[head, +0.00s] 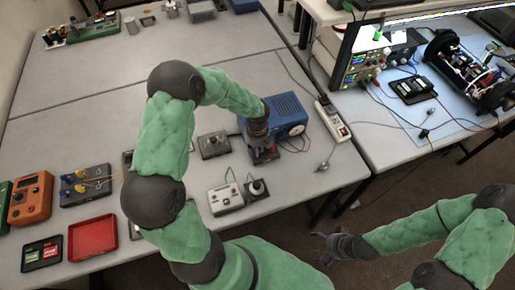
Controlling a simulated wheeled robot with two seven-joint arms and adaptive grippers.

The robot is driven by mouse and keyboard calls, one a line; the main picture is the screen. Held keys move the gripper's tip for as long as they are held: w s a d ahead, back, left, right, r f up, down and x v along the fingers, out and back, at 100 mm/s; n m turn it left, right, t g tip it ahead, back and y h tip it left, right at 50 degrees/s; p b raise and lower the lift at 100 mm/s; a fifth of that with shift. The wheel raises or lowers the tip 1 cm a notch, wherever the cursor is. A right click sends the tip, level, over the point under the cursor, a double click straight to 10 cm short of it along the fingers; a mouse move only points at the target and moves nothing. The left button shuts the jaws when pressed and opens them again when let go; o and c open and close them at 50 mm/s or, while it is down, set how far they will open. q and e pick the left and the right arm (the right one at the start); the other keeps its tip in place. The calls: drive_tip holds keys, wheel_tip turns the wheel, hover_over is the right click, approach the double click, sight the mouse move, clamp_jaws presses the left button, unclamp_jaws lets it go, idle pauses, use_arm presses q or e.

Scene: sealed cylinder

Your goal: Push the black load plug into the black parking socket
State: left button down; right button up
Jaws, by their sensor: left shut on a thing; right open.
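My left gripper (263,146) points down just in front of the blue box, over a small dark block (268,156). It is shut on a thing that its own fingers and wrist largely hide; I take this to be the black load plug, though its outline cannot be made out. I cannot tell whether the plug touches the block. The block may be the black parking socket; its opening is hidden. Another small black unit with a round top (257,188) sits nearer the front edge. My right gripper (328,238) is open and empty, off the table's front edge.
A blue box (288,112) stands right behind my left gripper. A white control box (226,199) and a grey knob box (213,144) are close by. A red tray (92,237) lies front left. A white power strip (333,122) lies at the right edge.

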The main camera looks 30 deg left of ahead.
use_arm(q)
drive_tip(key=shift+f, duration=0.25)
drive_tip(key=c, duration=1.1)
unclamp_jaws()
drive_tip(key=shift+o, duration=0.2)
wheel_tip(320, 180, up, 12)
